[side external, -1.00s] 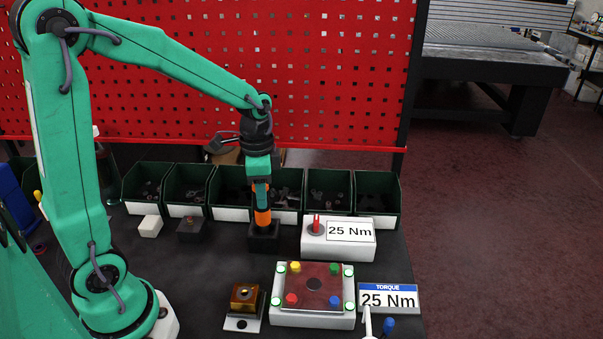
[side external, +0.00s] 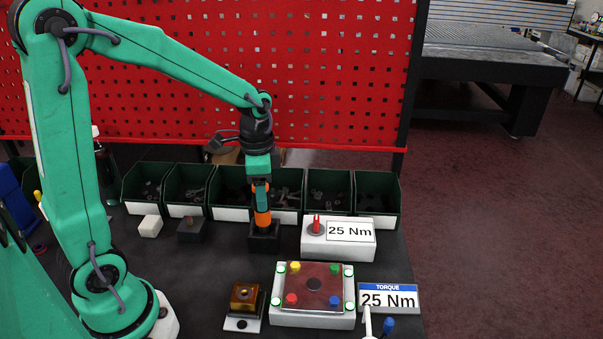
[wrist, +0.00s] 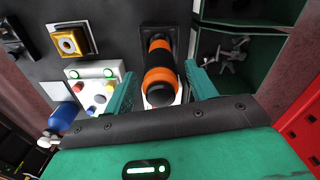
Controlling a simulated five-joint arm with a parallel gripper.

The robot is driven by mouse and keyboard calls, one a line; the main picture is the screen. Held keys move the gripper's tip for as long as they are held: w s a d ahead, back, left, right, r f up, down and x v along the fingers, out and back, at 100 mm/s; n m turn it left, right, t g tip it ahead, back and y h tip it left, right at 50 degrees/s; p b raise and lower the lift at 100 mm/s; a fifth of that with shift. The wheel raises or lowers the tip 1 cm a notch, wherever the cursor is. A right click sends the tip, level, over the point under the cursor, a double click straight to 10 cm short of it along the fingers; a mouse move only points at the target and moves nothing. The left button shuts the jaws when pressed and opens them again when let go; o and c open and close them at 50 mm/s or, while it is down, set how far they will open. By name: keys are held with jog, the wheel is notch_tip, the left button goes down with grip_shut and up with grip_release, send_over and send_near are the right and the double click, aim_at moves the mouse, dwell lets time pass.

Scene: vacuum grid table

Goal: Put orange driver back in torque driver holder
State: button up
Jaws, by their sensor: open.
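The orange driver (side external: 262,217), orange with black bands, stands upright in the black torque driver holder (side external: 264,241). In the wrist view the driver (wrist: 160,76) points toward the camera, with the holder (wrist: 150,33) around its far end. My gripper (side external: 261,206) is directly above the holder, with its fingers at the driver's upper part. In the wrist view my gripper (wrist: 160,84) is open, one finger on each side of the driver, with visible gaps between fingers and driver. How deep the driver sits in the holder is hidden.
Green bins (side external: 330,192) of small parts line the back, close behind the holder. A white 25 Nm block (side external: 312,250) stands just to the right. A fixture with coloured knobs (side external: 312,318) and an amber block (side external: 244,297) stand in front. The table between them is clear.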

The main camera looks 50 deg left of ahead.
notch_tip(320, 180, up, 12)
jog(key=shift+s+f, duration=0.1)
dwell(0.5)
dwell(0.5)
jog(key=shift+s+d+r+n+t, duration=0.25)
jog(key=shift+s+n+t, duration=0.05)
jog(key=shift+s, duration=0.3)
jog(key=s+d+n+t, duration=0.2)
jog(key=s+n, duration=0.1)
jog(key=s, duration=0.2)
jog(key=s+d+f+n+t, duration=0.1)
jog(key=s+n+t, duration=0.2)
jog(key=s, duration=0.3)
jog(key=shift+d+f, duration=0.15)
jog(key=shift+d, duration=0.2)
dwell(0.5)
